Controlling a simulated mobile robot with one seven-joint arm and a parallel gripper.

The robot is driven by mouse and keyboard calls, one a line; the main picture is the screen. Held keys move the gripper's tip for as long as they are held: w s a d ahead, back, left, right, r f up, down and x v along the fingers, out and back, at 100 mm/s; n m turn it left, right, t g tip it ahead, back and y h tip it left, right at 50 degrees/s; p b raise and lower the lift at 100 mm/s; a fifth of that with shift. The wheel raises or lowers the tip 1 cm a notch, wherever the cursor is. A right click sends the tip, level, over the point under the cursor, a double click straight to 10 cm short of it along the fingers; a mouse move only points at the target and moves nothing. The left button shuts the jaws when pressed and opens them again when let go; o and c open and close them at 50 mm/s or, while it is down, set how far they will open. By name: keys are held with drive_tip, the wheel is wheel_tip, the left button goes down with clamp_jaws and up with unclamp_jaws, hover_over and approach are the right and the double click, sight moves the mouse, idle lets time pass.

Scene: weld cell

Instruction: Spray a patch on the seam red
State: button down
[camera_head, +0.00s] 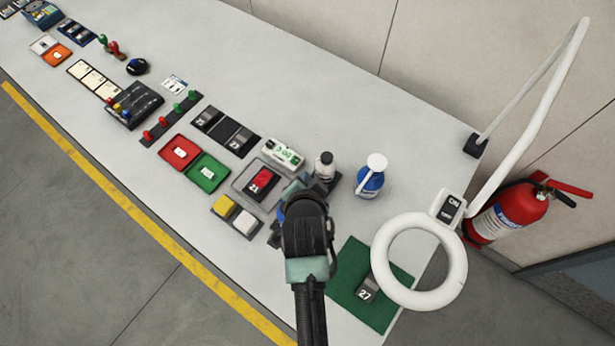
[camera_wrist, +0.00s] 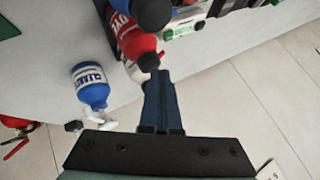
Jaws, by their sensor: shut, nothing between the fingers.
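My gripper (camera_head: 306,222) is over the bench near the bottles, and its fingertips are hidden from the head view. In the wrist view the blue fingers of my gripper (camera_wrist: 161,78) are shut with nothing between them. A red bottle with white lettering (camera_wrist: 132,38) lies just beyond the fingertips in that view; I cannot tell whether they touch. A pale bottle with a dark cap (camera_head: 325,166) stands beside my gripper. A blue and white cleaner bottle (camera_head: 370,180) stands to its right, and also shows in the wrist view (camera_wrist: 90,86). No seam can be made out clearly.
A dark block marked 27 (camera_head: 367,288) rests on a green mat (camera_head: 346,262). A white ring lamp (camera_head: 452,300) overhangs the bench's right end. A fire extinguisher (camera_head: 510,211) stands beyond.

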drive_tip(key=shift+r+p, duration=0.85)
wheel_tip(320, 180, up, 5)
drive_tip(key=p, duration=0.5)
drive_tip(key=shift+r, duration=0.1)
idle(0.5)
